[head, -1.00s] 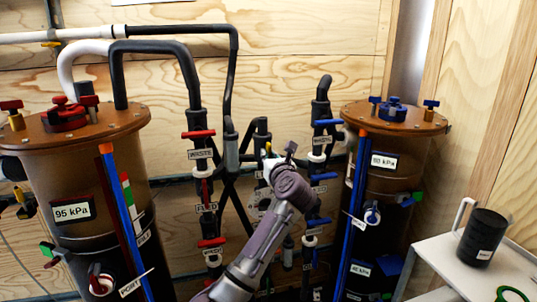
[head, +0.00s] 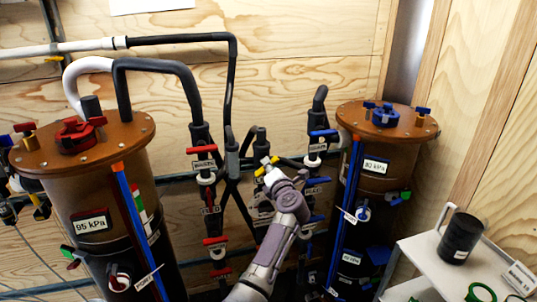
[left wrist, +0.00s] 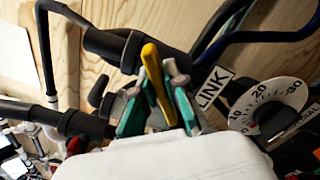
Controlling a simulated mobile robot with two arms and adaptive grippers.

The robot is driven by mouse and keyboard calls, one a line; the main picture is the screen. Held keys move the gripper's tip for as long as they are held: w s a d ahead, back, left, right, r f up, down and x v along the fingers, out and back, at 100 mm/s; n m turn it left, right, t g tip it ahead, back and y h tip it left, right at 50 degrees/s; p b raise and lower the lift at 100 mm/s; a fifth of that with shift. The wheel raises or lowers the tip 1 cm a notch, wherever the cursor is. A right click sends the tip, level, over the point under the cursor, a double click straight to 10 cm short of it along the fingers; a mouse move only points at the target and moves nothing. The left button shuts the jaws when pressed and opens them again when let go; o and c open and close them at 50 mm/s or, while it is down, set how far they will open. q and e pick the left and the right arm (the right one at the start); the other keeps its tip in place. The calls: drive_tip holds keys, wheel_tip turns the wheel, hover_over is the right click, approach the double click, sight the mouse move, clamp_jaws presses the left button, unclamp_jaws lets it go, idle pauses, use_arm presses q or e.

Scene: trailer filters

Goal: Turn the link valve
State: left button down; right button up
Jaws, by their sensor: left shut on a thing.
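The link valve's yellow handle (left wrist: 152,62) shows in the left wrist view, beside a white label reading LINK (left wrist: 213,88). My left gripper (left wrist: 160,86) has its teal-padded fingers on either side of this handle and is shut on it. The handle's tip sticks out past the fingers. In the head view a yellow bit of the handle (head: 262,171) shows at the tip of my left gripper (head: 268,168); the rest of the valve is largely hidden by the gripper. My right gripper is not in view.
Two brown-lidded tanks stand left (head: 82,145) and right (head: 385,121). Red-handled valves (head: 201,149) and blue-handled valves (head: 323,133) flank the link valve closely. A round dial (left wrist: 268,105) sits right of the LINK label. A white shelf (head: 420,255) holds a black cup (head: 460,238).

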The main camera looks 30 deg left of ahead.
use_arm(q)
drive_tip(key=m+p, duration=0.4)
drive_tip(key=shift+d, duration=0.1)
drive_tip(key=shift+f+m+p, duration=0.15)
drive_tip(key=shift+m+p, duration=0.55)
drive_tip(key=shift+m, duration=0.15)
drive_tip(key=shift+f+m+p, duration=0.15)
drive_tip(key=shift+m+p, duration=0.55)
drive_tip(key=shift+m, duration=0.15)
drive_tip(key=c, duration=1.2)
unclamp_jaws()
drive_tip(key=shift+w, duration=0.1)
